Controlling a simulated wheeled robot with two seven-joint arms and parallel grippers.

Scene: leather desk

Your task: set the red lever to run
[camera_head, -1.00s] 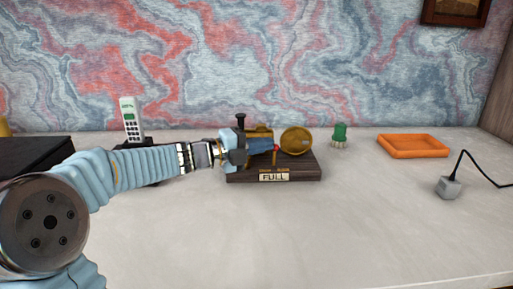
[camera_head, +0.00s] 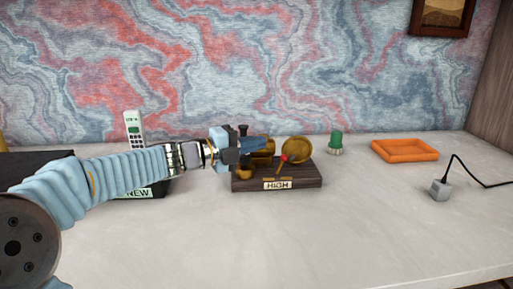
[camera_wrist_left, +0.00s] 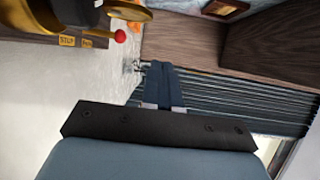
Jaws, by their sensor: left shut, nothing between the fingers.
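The red lever (camera_head: 284,159) has a red ball knob on a brass stem and stands at the front of a brass machine on a dark wooden base (camera_head: 308,181). The stem leans right, over the right one of two small brass plates. In the left wrist view, the red knob (camera_wrist_left: 120,36) is at upper left, beside plates reading STOP (camera_wrist_left: 67,42) and, it seems, RUN (camera_wrist_left: 88,43). My left gripper (camera_head: 267,145) is shut and empty, its fingertips just up and left of the knob, apparently apart from it. My right gripper is out of view.
A white phone (camera_head: 133,126) stands at left by a dark block. A green-topped brush (camera_head: 336,142), an orange tray (camera_head: 404,150) and a grey cube with a black cable (camera_head: 440,189) are at right. The desk's front is clear. The base's front card reads HIGH (camera_head: 277,185).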

